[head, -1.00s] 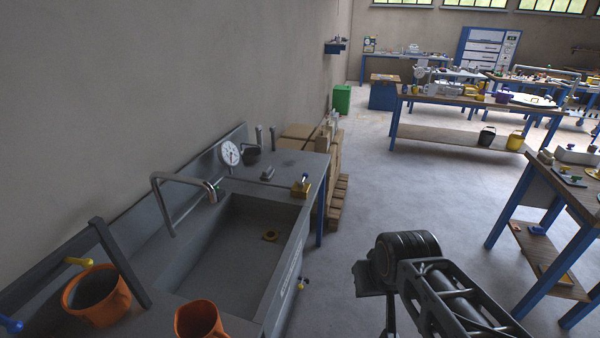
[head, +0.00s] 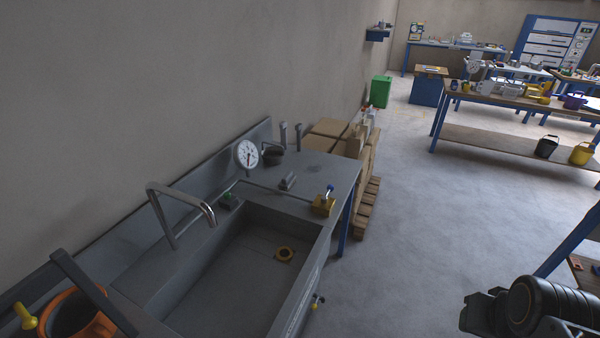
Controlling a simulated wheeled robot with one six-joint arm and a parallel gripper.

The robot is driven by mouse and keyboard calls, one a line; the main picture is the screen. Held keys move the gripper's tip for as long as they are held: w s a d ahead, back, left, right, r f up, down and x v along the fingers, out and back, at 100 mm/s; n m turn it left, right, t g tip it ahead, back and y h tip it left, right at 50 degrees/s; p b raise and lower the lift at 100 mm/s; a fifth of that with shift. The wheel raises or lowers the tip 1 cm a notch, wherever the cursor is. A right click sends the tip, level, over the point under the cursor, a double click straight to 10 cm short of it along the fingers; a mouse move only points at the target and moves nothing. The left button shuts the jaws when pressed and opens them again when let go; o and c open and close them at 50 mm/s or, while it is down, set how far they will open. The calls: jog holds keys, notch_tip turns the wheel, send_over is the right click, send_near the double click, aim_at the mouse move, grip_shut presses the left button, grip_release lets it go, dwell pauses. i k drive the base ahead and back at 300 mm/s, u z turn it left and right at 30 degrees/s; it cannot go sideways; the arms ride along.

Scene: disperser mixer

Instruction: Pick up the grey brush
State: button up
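A small grey object (head: 287,182) lies on the grey counter (head: 325,172) beyond the sink basin; it may be the grey brush, but it is too small to be sure. My arm shows at the lower right corner, with a dark end part that may be my gripper (head: 482,312). It is over the floor, well to the right of the sink and apart from the grey object. Its fingers cannot be made out.
The sink basin (head: 245,275) has a curved tap (head: 180,190) on its wall side. An orange container (head: 75,318) is at lower left.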

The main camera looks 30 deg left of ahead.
aim_at(288, 181)
jog(key=u, duration=0.05)
jog(key=i, duration=3.3)
jog(key=u, duration=3.85)
jog(key=i, duration=0.45)
jog(key=z, duration=0.1)
